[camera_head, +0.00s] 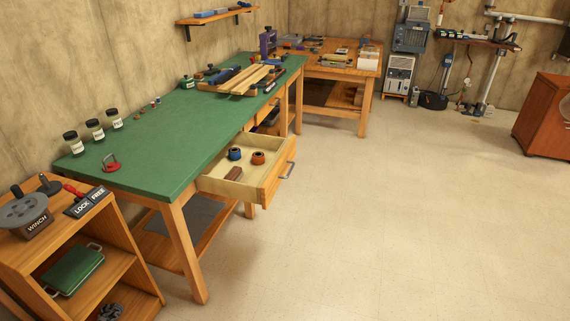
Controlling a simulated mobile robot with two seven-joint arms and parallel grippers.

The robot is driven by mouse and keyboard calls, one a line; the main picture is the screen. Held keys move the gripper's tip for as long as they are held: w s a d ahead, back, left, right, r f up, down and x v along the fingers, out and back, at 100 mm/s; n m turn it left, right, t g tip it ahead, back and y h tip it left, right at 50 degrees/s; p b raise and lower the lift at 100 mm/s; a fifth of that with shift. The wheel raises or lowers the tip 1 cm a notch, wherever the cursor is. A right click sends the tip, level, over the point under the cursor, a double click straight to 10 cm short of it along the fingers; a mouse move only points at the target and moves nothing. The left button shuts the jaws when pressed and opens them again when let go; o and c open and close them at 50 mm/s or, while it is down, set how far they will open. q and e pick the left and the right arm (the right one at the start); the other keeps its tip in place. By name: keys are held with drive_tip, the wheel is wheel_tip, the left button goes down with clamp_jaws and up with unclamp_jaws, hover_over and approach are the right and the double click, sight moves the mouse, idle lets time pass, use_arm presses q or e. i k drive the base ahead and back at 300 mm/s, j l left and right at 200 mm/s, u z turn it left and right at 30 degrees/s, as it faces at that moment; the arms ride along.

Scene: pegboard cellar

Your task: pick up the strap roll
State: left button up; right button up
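An open drawer (228,187) juts out from the front of the green-topped workbench (165,135). In it are a blue roll-shaped thing (235,154), an orange-brown roll-shaped thing (258,158) close to its right, and a brown block (234,174) nearer the front. The two round things look like small rolls with dark centres. I cannot tell for sure which of them is the strap roll. Neither of my grippers is in view.
A wooden shelf unit (93,237) with a winch (25,212) stands at the lower left. A second wooden bench (333,68) stands behind. The floor (400,220) to the right is clear.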

sight(258, 158)
drive_tip(key=u, duration=1.55)
drive_tip(key=i+l+u, duration=0.15)
drive_tip(key=l, duration=0.65)
drive_tip(key=l+u, duration=0.15)
drive_tip(key=l, duration=0.65)
drive_tip(key=l+u, duration=0.35)
drive_tip(key=l, duration=0.55)
drive_tip(key=l+u, duration=0.35)
drive_tip(key=l, duration=0.6)
drive_tip(key=k, duration=0.05)
